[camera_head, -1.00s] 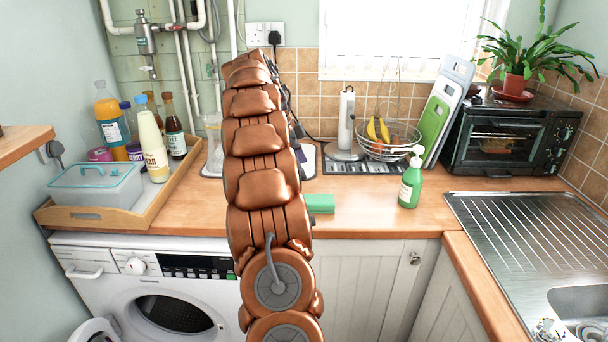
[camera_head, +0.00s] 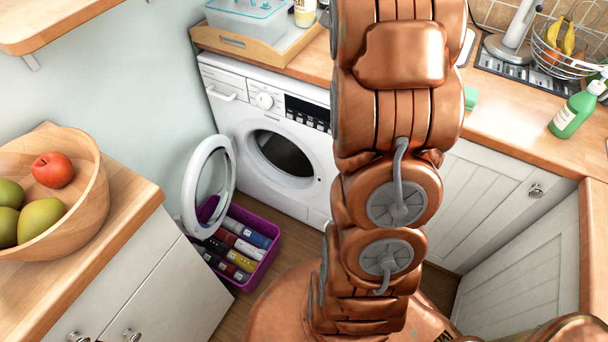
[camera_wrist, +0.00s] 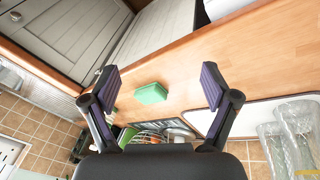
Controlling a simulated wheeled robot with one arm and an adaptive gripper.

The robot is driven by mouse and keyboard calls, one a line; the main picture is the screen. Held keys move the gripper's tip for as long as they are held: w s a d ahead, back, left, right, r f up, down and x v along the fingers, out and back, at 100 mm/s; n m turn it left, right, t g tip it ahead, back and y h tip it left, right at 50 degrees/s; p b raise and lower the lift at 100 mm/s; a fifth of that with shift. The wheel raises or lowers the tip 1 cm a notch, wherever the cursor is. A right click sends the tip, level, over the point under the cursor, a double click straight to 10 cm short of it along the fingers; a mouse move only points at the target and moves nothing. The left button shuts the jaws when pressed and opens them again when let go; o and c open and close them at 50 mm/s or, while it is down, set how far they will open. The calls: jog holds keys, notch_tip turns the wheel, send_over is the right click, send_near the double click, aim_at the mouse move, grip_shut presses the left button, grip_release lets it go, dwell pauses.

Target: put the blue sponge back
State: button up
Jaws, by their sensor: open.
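No blue sponge shows in any view. A green, block-shaped sponge (camera_wrist: 151,93) lies on the wooden worktop in the wrist view. In the head view only its edge (camera_head: 470,98) shows, right beside my arm. My gripper (camera_wrist: 160,85) is open and empty above the worktop. In the picture the sponge lies between its two fingers, a little below the line of the fingertips, and apart from both. My gripper is out of the head view.
A green soap bottle (camera_head: 575,110) and a wire fruit basket (camera_head: 565,48) stand right of the sponge. A white mat with glasses (camera_wrist: 300,130) lies nearby. The washing machine door (camera_head: 208,185) hangs open above a purple crate (camera_head: 262,262). A fruit bowl (camera_head: 85,215) stands left.

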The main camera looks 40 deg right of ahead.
jog(key=s+a+f+n, duration=0.1)
jog(key=a+n, duration=0.4)
jog(key=a, duration=0.6)
jog(key=s+a+f+n+y, duration=0.1)
jog(key=s+a+f+n, duration=0.3)
jog(key=s+a+n, duration=0.3)
jog(key=s+a+f+n+t+y, duration=0.1)
jog(key=s+a+f+n, duration=0.3)
jog(key=s+a+n, duration=0.4)
jog(key=s+a, duration=0.2)
jog(key=a, duration=0.5)
jog(key=shift+f, duration=0.4)
jog(key=shift+s, duration=0.1)
notch_tip(320, 180, up, 4)
jog(key=p, duration=0.3)
jog(key=shift+f+p, duration=0.15)
jog(key=shift+p, duration=0.2)
